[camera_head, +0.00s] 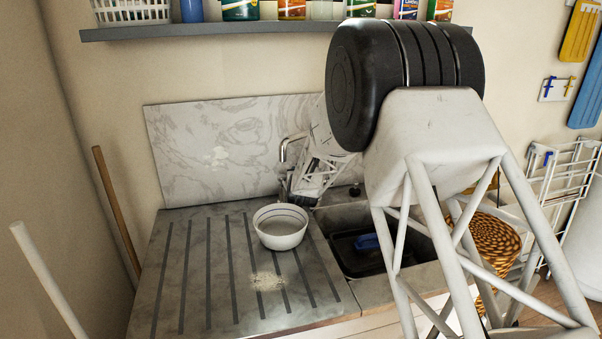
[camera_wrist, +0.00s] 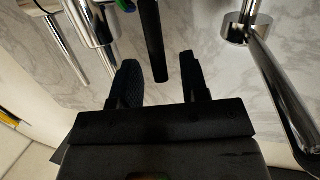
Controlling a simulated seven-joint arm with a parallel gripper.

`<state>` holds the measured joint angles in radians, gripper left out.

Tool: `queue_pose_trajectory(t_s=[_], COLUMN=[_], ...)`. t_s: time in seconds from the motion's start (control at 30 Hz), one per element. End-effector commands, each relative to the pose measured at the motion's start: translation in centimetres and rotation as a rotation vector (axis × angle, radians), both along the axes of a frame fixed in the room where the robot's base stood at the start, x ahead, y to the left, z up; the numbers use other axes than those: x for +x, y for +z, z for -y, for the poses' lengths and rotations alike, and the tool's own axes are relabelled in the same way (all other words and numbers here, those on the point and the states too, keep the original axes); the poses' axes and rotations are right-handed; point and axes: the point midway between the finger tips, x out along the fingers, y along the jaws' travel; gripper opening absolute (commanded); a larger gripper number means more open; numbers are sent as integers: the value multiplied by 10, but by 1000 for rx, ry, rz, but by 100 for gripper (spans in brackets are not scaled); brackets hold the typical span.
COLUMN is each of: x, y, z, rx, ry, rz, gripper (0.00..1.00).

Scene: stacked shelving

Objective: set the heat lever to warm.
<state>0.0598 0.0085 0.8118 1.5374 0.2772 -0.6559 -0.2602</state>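In the wrist view my gripper (camera_wrist: 159,76) is open, its two dark fingers apart with nothing gripped. A black rod (camera_wrist: 152,38) reaches down from the top edge, its lower end lined up with the gap between the fingertips. It appears clear of both fingers; its depth is hard to judge. It may be the heat lever, but no warm marking is legible. Chrome tap parts (camera_wrist: 92,22) stand at the upper left, with small green and blue bits beside them. In the head view the chrome tap spout (camera_head: 284,147) shows; my arm hides most of the tap and the gripper.
A chrome pipe (camera_wrist: 285,90) with a round wall flange runs down the right of the wrist view. A white bowl (camera_head: 281,226) stands on the ribbed drainboard (camera_head: 205,270). The dark sink basin (camera_head: 355,262) holds a blue item. A stocked shelf (camera_head: 255,28) is above.

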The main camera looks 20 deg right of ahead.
Motion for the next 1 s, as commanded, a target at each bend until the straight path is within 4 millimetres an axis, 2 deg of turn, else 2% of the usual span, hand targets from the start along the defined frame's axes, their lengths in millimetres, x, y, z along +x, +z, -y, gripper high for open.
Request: queue_pose_trajectory(t_s=[0.37,0.57,0.7,1.0], x=[0,0,0,-35], y=[4,20,39,39], z=[0,0,0,-3], rx=[0,1,1,0], ry=[0,0,0,0], rz=[0,2,2,1], gripper=[41,41,41,41])
